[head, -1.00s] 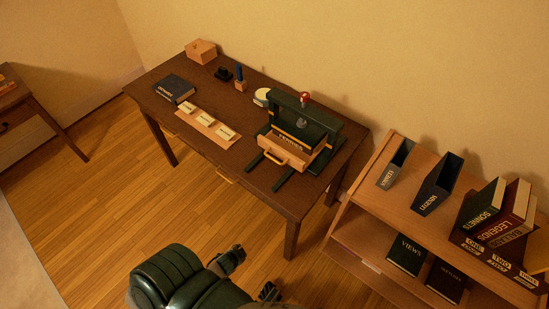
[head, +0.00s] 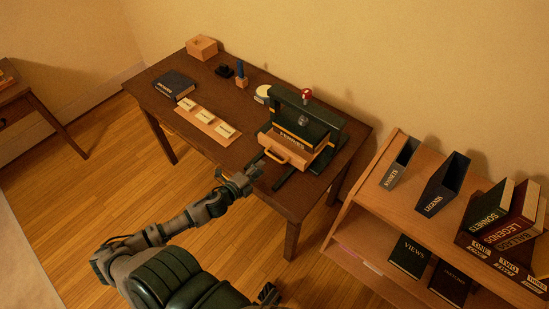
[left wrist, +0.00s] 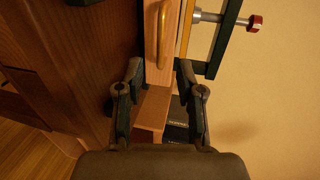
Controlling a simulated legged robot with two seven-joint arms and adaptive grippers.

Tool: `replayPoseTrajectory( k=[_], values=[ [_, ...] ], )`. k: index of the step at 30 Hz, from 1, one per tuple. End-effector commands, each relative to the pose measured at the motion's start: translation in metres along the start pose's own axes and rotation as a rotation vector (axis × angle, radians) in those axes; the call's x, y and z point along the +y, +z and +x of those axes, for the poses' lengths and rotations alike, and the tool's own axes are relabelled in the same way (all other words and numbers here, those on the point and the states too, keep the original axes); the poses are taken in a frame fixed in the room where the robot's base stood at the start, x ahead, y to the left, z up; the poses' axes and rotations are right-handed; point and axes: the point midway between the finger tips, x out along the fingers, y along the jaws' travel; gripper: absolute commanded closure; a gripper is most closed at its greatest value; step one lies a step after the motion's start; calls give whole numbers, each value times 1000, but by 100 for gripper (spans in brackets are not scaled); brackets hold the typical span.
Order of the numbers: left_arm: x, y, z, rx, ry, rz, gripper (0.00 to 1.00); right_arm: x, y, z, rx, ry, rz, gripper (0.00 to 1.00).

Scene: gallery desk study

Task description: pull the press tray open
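The dark green press (head: 325,132) with a red knob stands at the right end of the desk. Its wooden tray (head: 297,160) sits in the press, front facing me, with a brass handle (head: 277,157). A dark lettered item, perhaps a book, shows above the tray front. My left gripper (head: 254,168) is at the desk's front edge, just left of the handle. In the left wrist view, the gripper (left wrist: 158,72) is open, and the handle (left wrist: 163,38) lies beyond the fingertips, between their lines. My right gripper (head: 268,292) barely shows at the bottom edge; its fingers are unclear.
The desk (head: 250,195) also carries a card strip (head: 209,122), a dark book (head: 174,85), a wooden box (head: 202,47) and a pen block (head: 240,76). A low shelf (head: 420,165) with books stands to the right. The floor before the desk is clear.

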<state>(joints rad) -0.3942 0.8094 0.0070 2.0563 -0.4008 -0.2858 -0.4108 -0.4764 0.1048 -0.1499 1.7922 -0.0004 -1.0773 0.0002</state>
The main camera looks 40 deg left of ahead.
Motion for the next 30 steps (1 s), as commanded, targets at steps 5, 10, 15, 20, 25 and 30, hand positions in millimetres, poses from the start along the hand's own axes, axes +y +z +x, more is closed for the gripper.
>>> replayPoseTrajectory(
  k=[5,10,15,20,25,30],
  values=[
    [-1,1,38,-1,-3,2,63,1,-5,-11,5,0,1,60],
    [-1,-1,67,-1,-2,2,63,2,-10,-20,9,0,3,60],
    [0,-1,85,-2,0,1,63,2,-12,-27,12,0,3,60],
    [0,0,91,-1,0,0,63,2,-12,-29,9,2,3,60],
    [0,0,91,-1,1,-1,63,1,-13,-29,9,2,3,60],
    [0,0,91,-1,0,-1,88,1,-13,-29,9,1,4,60]
  ],
)
